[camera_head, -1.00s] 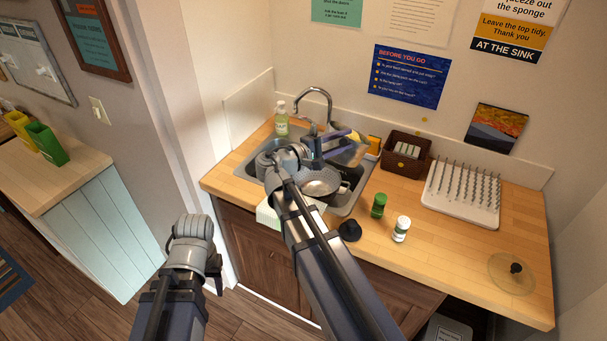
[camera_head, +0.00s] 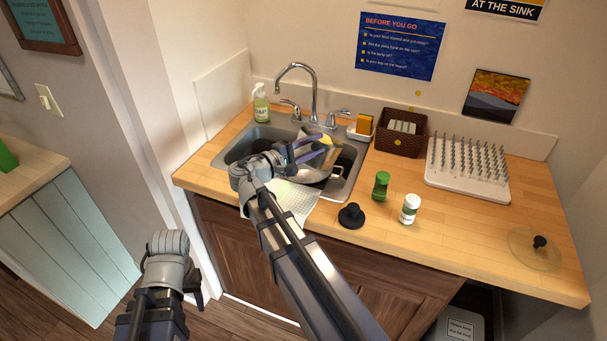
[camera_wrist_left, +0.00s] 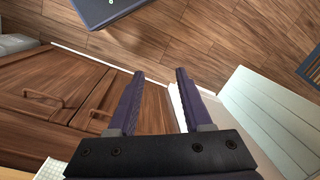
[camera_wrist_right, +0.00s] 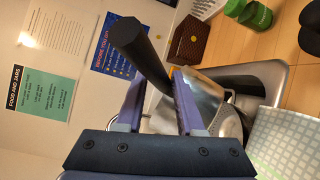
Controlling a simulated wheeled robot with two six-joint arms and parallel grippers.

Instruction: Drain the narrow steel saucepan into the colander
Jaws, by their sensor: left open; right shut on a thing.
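My right gripper (camera_head: 312,150) is over the sink, shut on the black handle of the steel saucepan. In the right wrist view the handle (camera_wrist_right: 140,50) sticks up between the fingers, and the shiny saucepan body (camera_wrist_right: 203,98) lies beyond them. A metal bowl shape with small holes, seemingly the colander (camera_wrist_right: 231,123), sits beside it in the sink; the right arm partly covers it in the head view. I cannot tell whether pan and colander touch. My left gripper (camera_wrist_left: 158,78) is open and empty, pointing at the floor in front of the cabinet.
The sink (camera_head: 228,153) has a faucet (camera_head: 312,90) behind it and a soap bottle (camera_head: 261,103) at back left. A green jar (camera_head: 381,186), a white jar (camera_head: 409,209), a black stopper-like piece (camera_head: 351,215), a drying rack (camera_head: 468,190) and a glass lid (camera_head: 527,252) stand right.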

